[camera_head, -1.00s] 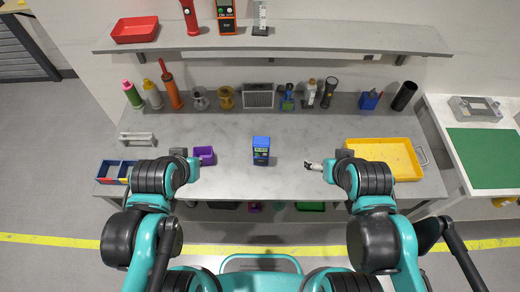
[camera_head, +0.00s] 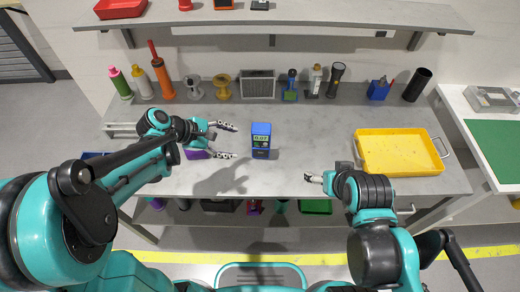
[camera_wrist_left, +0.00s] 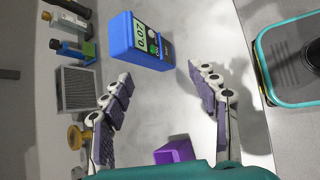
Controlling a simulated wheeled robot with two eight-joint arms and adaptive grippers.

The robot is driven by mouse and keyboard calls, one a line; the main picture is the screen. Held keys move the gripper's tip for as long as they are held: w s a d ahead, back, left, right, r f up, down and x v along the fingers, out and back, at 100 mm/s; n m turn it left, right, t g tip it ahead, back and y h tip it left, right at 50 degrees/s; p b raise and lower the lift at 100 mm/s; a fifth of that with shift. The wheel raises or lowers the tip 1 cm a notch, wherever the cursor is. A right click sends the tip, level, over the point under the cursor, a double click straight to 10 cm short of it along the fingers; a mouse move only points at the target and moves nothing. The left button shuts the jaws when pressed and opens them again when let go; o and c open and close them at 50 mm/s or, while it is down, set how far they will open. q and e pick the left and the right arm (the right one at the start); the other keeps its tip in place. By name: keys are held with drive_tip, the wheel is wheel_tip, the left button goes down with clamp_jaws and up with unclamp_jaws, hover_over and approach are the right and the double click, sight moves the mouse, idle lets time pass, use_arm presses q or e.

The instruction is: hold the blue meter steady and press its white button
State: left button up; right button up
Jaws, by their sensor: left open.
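The blue meter (camera_head: 261,131) stands upright on the grey bench, near the middle. In the left wrist view the meter (camera_wrist_left: 121,39) shows a lit display and a round green patch; a small pale spot lies by it, but I cannot tell if that is the white button. My left gripper (camera_head: 236,141) is open and empty, just left of the meter, its fingers pointing at it. In the wrist view the meter lies just beyond the open fingertips (camera_wrist_left: 158,73), apart from them. My right gripper (camera_head: 310,178) is over the front edge, right of the meter; its jaws are too small to read.
A purple bin (camera_wrist_left: 175,152) sits beneath my left gripper. A yellow tray (camera_head: 400,170) is at the right. Bottles, spools, a grey grille (camera_head: 257,84) and flashlights line the bench's back. The bench between meter and tray is clear.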

sight(258, 149)
use_arm(q)
drive_tip(key=w+f+n+h+b, duration=0.1)
drive_tip(key=f, duration=0.1)
drive_tip(key=w+f+n+h+b, duration=0.1)
drive_tip(key=f+n, duration=0.1)
drive_tip(key=f, duration=0.1)
drive_tip(key=w+f+n+h+b, duration=0.1)
drive_tip(key=f+b, duration=0.1)
drive_tip(key=shift+w+d+f, duration=0.15)
drive_tip(key=shift+w+f, duration=0.1)
drive_tip(key=shift+w+d+f+n, duration=0.1)
drive_tip(key=shift+w+f+n, duration=0.05)
drive_tip(key=shift+f+n, duration=0.35)
drive_tip(key=b+x, duration=0.3)
drive_tip(key=x, duration=0.5)
drive_tip(key=shift+d, duration=0.25)
drive_tip(key=shift+w+d+f+b, duration=0.1)
drive_tip(key=shift+d+f+b, duration=0.1)
drive_tip(key=shift+d+b, duration=0.4)
use_arm(e)
wheel_tip(258, 149, down, 9)
drive_tip(key=shift+f, duration=0.1)
use_arm(q)
drive_tip(key=c, duration=0.9)
use_arm(e)
clamp_jaws()
